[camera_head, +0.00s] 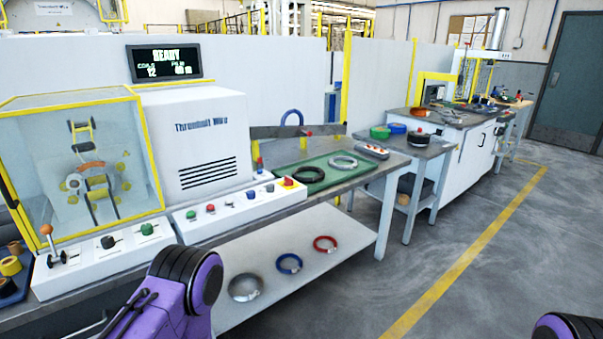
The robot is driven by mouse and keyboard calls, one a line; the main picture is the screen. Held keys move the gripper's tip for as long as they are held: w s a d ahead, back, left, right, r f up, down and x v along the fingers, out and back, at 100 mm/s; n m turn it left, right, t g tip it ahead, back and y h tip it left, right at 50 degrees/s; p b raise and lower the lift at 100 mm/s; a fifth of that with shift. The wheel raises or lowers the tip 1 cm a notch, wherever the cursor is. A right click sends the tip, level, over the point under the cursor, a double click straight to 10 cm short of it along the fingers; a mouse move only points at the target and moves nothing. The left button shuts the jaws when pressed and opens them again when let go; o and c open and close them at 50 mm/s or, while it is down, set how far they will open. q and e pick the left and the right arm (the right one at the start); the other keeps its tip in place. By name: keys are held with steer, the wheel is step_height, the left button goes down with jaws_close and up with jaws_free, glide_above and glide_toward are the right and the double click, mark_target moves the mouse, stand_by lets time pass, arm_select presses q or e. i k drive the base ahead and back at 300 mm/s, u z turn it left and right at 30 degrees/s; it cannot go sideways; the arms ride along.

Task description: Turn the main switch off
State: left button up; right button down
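A white control panel (232,212) runs along the front of the bench machine, with several small knobs and buttons. At its right end is a red control on a yellow plate (288,183). A second white panel (100,257) at left carries a black knob (108,242), a green knob (147,229) and an orange-tipped lever (46,231). I cannot tell which control is the main switch, nor its setting. Neither gripper shows; only purple parts of my arms appear at the bottom edge.
A yellow-framed clear guard (82,165) encloses the winding mechanism. A green mat (328,179) holds a black coil (308,174) and a grey coil (343,162). The lower shelf (330,262) holds several coils. Open floor (480,270) lies to the right.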

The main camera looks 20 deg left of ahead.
mark_target(289, 182)
steer(key=z, duration=0.2)
steer(key=i, duration=1.05)
steer(key=u, duration=0.1)
